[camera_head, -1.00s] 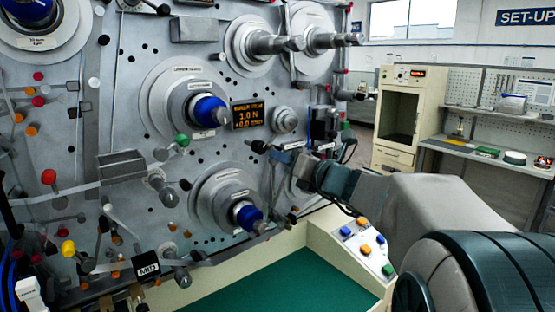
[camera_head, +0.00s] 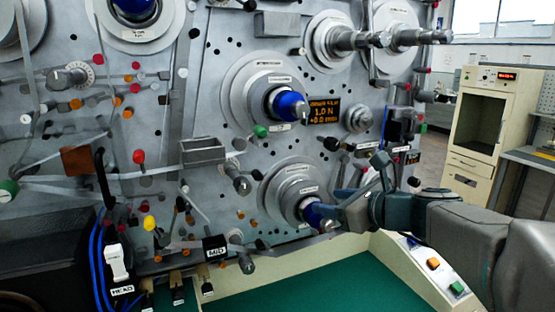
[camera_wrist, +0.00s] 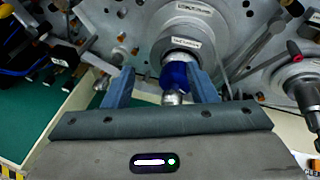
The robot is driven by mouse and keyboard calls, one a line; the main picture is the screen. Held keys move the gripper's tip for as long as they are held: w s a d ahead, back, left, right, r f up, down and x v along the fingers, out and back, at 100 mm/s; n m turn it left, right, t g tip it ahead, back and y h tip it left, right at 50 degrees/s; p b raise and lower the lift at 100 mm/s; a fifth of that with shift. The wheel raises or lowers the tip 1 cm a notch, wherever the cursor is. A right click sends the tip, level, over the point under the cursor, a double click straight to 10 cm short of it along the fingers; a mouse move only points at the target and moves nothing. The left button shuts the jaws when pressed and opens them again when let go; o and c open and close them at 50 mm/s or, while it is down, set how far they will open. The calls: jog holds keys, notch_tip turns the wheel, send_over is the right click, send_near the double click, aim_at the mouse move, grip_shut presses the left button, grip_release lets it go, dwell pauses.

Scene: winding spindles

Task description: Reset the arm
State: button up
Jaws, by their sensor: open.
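My gripper (camera_head: 352,202) is in front of the lower part of the grey machine panel (camera_head: 215,110), close to the lower spindle (camera_head: 290,188) with its blue chuck (camera_head: 314,212). In the wrist view my gripper (camera_wrist: 160,84) is open, with one blue-grey finger on each side of the blue chuck (camera_wrist: 174,76) and its metal tip. I cannot tell whether the fingers touch the chuck. My arm (camera_head: 455,225) reaches in from the right.
An upper spindle with a blue chuck (camera_head: 287,105) and an orange display (camera_head: 323,111) are above my gripper. A control box with coloured buttons (camera_head: 433,264) is below my arm. A green mat (camera_head: 300,280) lies clear below. A cream cabinet (camera_head: 483,130) stands at the right.

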jog(key=s+a+f+n+g+h, duration=0.35)
jog(key=s+f+n+g, duration=0.25)
jog(key=s+f+n, duration=0.7)
jog(key=s+d+f+n+g+h, duration=0.1)
jog(key=s+d+f+n+h, duration=0.1)
jog(key=n, duration=0.5)
jog(key=s+d+f+n+g+h, duration=0.1)
jog(key=s+d+f+n+h, duration=0.1)
jog(key=s+n, duration=0.4)
jog(key=shift+d+f+n+h, duration=0.15)
jog(key=shift+d+n+h, duration=0.4)
jog(key=shift+d, duration=0.35)
jog(key=shift+s, duration=0.1)
dwell(0.6)
